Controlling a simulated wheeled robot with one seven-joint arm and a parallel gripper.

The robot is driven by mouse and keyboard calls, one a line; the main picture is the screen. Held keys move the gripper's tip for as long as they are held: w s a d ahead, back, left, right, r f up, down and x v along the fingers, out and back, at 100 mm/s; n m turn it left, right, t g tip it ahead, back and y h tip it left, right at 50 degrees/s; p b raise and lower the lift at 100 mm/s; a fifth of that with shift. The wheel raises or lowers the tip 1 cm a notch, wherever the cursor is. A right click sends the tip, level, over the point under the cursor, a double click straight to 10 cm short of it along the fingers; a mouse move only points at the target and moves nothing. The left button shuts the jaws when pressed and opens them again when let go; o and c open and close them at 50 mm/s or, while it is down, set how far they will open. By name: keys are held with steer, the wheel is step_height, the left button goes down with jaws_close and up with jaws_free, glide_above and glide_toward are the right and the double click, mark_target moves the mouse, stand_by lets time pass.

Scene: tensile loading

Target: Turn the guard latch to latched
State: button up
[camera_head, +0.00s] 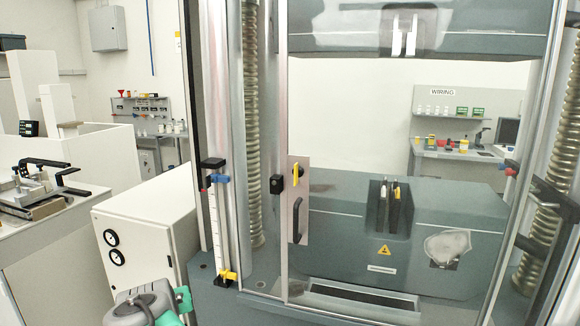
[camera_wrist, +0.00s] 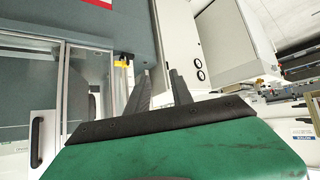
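The guard latch (camera_head: 296,171) is a small yellow lever, standing nearly upright on a pale plate at the left edge of the clear guard door. A black block (camera_head: 276,184) sits on the frame just left of it. The door's black handle (camera_head: 297,220) is below the latch; it also shows at the left of the wrist view (camera_wrist: 36,133). My gripper (camera_wrist: 159,72) has its two dark fingers apart with nothing between them. In the head view, part of my arm's end shows at the bottom, below and left of the latch. The latch cannot be made out in the wrist view.
The testing machine's lower grips (camera_head: 390,207) stand behind the guard. A scale with a yellow clamp (camera_head: 228,276) runs up the left column. A white cabinet with gauges (camera_head: 145,240) stands at left. The space in front of the latch looks clear.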

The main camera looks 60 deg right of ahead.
steer(key=s+d+r+m+h+p, duration=0.1)
steer(key=s+d+r+m+h, duration=0.25)
steer(key=d+r, duration=0.6)
steer(key=m+g+h+p, duration=0.2)
steer(key=m+g+h, duration=0.3)
steer(key=h, duration=0.3)
glide_toward(295, 174)
steer(key=d, duration=0.1)
steer(key=d+p, duration=0.1)
steer(key=d, duration=0.3)
steer(key=w+d+p, duration=0.1)
steer(key=d, duration=0.2)
steer(key=shift+r+p, duration=0.2)
steer(key=shift+p, duration=0.15)
steer(key=shift+w+d+f, duration=0.1)
steer(key=shift+d, duration=0.2)
jaws_close()
